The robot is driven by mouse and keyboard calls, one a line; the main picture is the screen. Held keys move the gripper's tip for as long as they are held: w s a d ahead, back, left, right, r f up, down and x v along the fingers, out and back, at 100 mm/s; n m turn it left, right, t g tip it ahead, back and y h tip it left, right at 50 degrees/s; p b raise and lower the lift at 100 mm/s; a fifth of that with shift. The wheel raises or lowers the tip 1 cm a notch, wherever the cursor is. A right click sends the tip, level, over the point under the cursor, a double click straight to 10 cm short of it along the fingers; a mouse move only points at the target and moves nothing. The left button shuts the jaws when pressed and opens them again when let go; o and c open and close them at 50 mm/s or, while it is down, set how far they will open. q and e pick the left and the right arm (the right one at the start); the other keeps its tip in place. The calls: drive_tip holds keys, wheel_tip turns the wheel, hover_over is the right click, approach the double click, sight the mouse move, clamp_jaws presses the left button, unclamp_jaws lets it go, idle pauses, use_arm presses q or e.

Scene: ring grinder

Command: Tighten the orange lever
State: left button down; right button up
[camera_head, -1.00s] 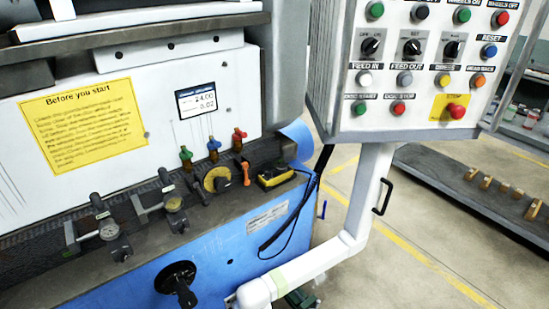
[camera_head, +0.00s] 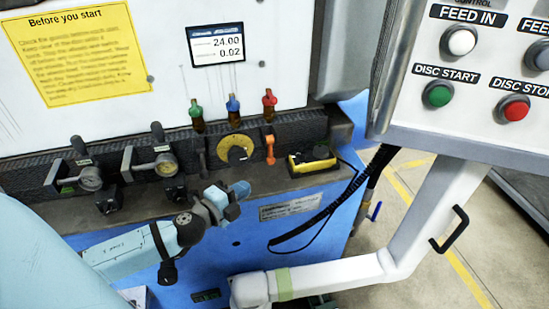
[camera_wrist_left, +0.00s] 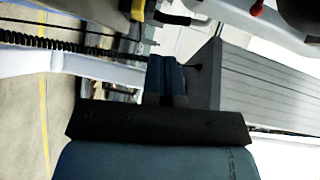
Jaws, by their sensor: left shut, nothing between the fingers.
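The orange lever (camera_head: 270,149) stands upright on the dark ledge of the machine, right of the round yellow dial (camera_head: 235,151), in the head view. My left gripper (camera_head: 240,190) is shut and empty. In the picture it is below and a little left of the lever, in front of the blue machine front, and apart from the lever. In the left wrist view the closed fingers (camera_wrist_left: 165,74) point away from the camera; I cannot make out the orange lever there. My right gripper is not in view.
A yellow-black box (camera_head: 312,159) with a coiled black cable sits just right of the lever. Red, blue and green valves stand behind the ledge, gauges (camera_head: 165,163) to the left. The control panel (camera_head: 480,90) and its white support arm (camera_head: 420,220) occupy the right side.

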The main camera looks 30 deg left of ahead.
use_arm(q)
drive_tip(key=p, duration=0.2)
approach(269, 154)
drive_tip(key=w+d, duration=0.4)
drive_tip(key=shift+d+f, duration=0.15)
drive_tip(key=shift+d, duration=0.1)
drive_tip(key=shift+w+a+f, duration=0.25)
drive_tip(key=shift+w+a, duration=0.45)
drive_tip(key=shift+w, duration=0.35)
drive_tip(key=shift+w+a+f+p, duration=0.15)
drive_tip(key=shift+w+a+p, duration=0.15)
drive_tip(key=shift+w+a, duration=0.25)
drive_tip(key=f+b, duration=0.1)
drive_tip(key=b, duration=0.3)
drive_tip(key=shift+w+a+m+t, duration=0.35)
drive_tip(key=shift+w+m+t, duration=0.05)
drive_tip(key=shift+a+r+b, duration=0.1)
drive_tip(key=shift+r+b, duration=0.1)
drive_tip(key=shift+b, duration=0.1)
drive_tip(key=shift+r, duration=0.2)
drive_tip(key=shift+w+a+r, duration=0.1)
drive_tip(key=shift+r, duration=0.1)
